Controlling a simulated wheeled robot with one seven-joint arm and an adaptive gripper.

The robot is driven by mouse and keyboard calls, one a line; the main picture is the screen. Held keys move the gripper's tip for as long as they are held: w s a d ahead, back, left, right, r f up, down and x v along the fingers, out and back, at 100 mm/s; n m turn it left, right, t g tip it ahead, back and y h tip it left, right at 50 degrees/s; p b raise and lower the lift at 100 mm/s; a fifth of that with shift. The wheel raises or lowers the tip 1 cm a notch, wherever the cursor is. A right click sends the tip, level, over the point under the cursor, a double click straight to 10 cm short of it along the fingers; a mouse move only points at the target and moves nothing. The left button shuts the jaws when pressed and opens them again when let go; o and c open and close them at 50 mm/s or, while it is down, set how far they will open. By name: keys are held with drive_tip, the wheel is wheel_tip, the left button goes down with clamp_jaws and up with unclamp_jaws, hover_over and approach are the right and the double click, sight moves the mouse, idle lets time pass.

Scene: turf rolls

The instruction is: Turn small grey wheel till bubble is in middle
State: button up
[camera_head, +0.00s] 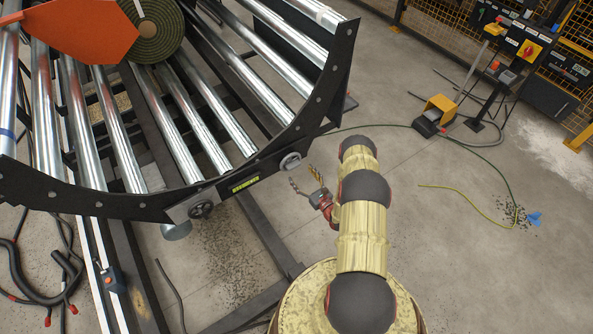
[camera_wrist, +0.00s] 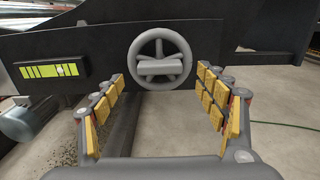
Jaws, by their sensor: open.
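The small grey wheel (camera_head: 290,161) is on the dark curved frame at the right end of a plate. In the wrist view the wheel (camera_wrist: 159,58) faces me, with a round rim and a wide grip bar across its middle. The yellow-green level vial (camera_head: 245,184) is left of it. In the wrist view the vial (camera_wrist: 42,71) shows a pale bubble (camera_wrist: 61,70) that appears a little right of the middle. My gripper (camera_head: 304,177) is open and empty, just short of the wheel. In the wrist view its padded fingers (camera_wrist: 160,88) stand left and right below the wheel.
A darker handwheel (camera_head: 201,208) sits on the same frame, left of the vial. Steel rollers (camera_head: 190,115) carry a green turf roll (camera_head: 155,32). An orange plate (camera_head: 82,30) is at upper left. Hoses (camera_head: 50,270) lie on the floor at lower left.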

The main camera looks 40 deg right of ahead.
sight(295, 167)
drive_tip(key=shift+w+d+b, duration=0.1)
drive_tip(key=shift+w+b, duration=0.35)
drive_tip(key=shift+w, duration=1.8)
drive_tip(key=c, duration=1.1)
drive_tip(key=shift+c, duration=0.3)
